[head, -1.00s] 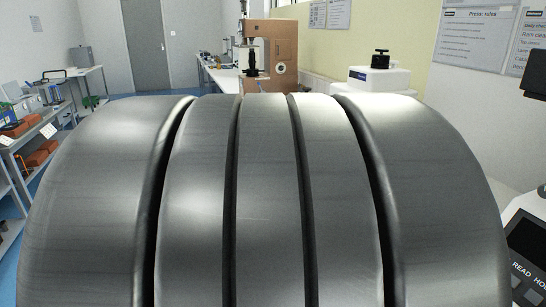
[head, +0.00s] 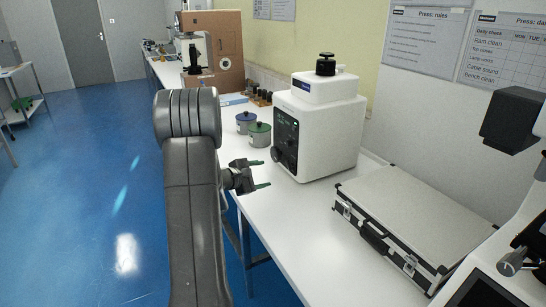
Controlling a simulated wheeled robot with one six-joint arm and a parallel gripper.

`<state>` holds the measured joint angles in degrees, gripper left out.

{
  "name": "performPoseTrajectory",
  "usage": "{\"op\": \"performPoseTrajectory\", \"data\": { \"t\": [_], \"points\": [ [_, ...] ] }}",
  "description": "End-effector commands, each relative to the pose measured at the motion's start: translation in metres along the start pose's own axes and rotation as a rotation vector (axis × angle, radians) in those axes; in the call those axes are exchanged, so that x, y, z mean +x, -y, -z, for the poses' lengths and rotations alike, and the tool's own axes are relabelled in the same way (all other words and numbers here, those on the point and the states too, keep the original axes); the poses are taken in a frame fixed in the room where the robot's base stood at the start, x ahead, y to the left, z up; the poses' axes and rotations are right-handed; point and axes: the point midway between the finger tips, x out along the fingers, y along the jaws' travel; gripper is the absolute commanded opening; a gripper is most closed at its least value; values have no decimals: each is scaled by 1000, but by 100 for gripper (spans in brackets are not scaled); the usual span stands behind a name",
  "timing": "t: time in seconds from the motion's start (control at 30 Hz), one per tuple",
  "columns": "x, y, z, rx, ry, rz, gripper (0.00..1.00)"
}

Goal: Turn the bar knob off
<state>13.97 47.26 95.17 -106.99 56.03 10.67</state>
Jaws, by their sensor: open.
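A white tester (head: 335,130) stands on the white bench, with a black knob on top and a dark control panel (head: 285,135) on its left-facing side. A dark knob (head: 277,155) sits low on that panel; its bar and the way it points are too small to tell. My gripper (head: 265,173) is open and empty, just left of the tester and near the bench's left edge. Its two green-tipped fingers point right toward the tester, apart from the knob. My arm stands upright left of the bench.
A green-lidded pot (head: 259,136) and a blue-lidded pot (head: 245,123) stand behind my gripper. A silver case (head: 410,215) lies on the bench at right. Another machine fills the right edge. Blue floor (head: 90,200) is free at left.

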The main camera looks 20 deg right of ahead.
Motion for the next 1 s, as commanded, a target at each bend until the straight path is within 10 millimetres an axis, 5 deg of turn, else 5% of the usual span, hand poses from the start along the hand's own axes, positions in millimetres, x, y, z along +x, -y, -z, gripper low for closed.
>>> {"op": "performPoseTrajectory", "data": {
  "t": [0.37,0.8,1.0],
  "points": [
    [35,-7,10,-20,8,-29,60],
    [124,-9,8,-20,8,-28,60],
    [146,-10,9,-20,7,-30,60]
  ]
}}
